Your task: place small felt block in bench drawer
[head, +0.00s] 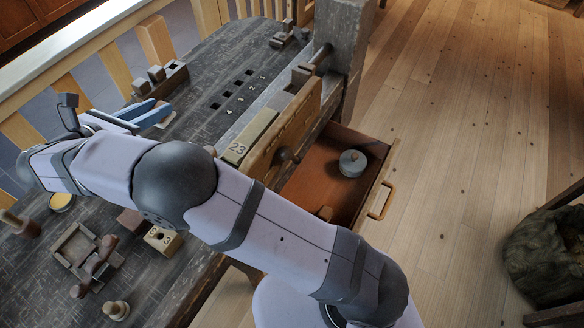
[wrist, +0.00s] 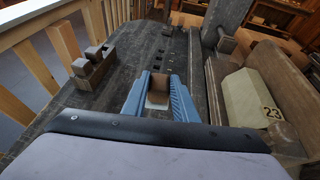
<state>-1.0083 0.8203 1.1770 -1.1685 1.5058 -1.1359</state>
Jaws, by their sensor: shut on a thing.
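My gripper (wrist: 158,97) has blue fingers shut on a small brown block with a pale lower face, the small felt block (wrist: 158,83). In the head view my gripper (head: 148,113) is over the left part of the dark workbench, and the block is not clearly seen there. The bench drawer (head: 385,170) is pulled open at the bench's right side, away from my gripper. It holds a round grey lidded tin (head: 352,163) and a small wooden piece (head: 324,213), partly hidden by my arm.
The bench top (head: 215,75) has numbered square holes. A pale block marked 23 (head: 250,137) lies near the vise (head: 290,130) beside the drawer. A slotted wooden holder (head: 160,80) stands behind my gripper. A wooden tray (head: 75,247) and turned pieces sit at the front left.

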